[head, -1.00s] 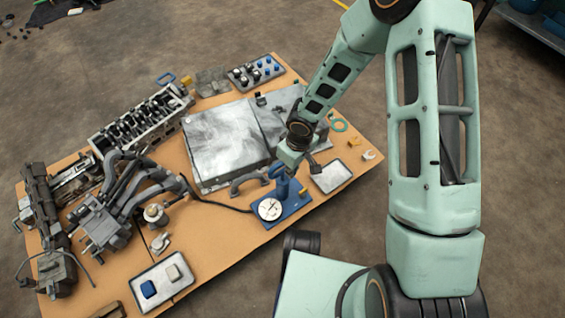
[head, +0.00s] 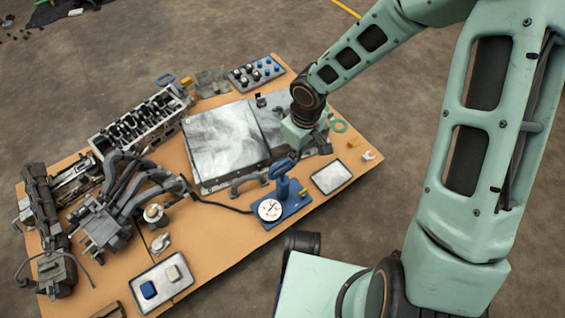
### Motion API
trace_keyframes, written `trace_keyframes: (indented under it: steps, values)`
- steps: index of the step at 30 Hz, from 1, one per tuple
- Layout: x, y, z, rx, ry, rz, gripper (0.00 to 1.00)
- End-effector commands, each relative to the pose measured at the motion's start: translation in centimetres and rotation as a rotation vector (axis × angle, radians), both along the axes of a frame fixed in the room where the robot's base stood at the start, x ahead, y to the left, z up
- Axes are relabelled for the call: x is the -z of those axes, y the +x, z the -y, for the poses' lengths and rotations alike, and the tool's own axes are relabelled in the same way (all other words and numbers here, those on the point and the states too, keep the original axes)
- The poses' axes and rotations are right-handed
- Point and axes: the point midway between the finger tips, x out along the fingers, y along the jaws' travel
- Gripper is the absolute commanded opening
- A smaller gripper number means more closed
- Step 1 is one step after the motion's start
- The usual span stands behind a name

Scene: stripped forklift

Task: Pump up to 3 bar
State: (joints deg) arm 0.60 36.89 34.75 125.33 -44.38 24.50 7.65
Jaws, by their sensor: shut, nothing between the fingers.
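The blue hand pump (head: 293,203) stands on the table's front edge, its blue handle (head: 281,168) at the top. A round white gauge (head: 270,209) sits on the left of its base; the needle is too small to read. A black hose (head: 222,204) runs left from the pump toward the manifold parts. My gripper (head: 292,153) is shut and empty, just above and behind the handle. Its fingertips are small in this view, and I cannot tell whether they touch the handle.
An engine block (head: 140,120) and manifold (head: 110,215) fill the left. A tray with a blue and a white block (head: 187,284) is at front left.

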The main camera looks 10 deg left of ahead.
Motion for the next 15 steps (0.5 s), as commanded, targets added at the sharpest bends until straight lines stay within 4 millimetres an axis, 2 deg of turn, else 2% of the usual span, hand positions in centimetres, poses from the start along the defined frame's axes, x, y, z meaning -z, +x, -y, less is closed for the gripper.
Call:
trace_keyframes:
  steps: [6, 15]
  values:
    - [-1.8, -0.1, 0.2, -0.001, 0.001, 0.001, 0.0]
    - [-1.9, -0.1, 0.2, -0.001, 0.0, -0.001, 0.0]
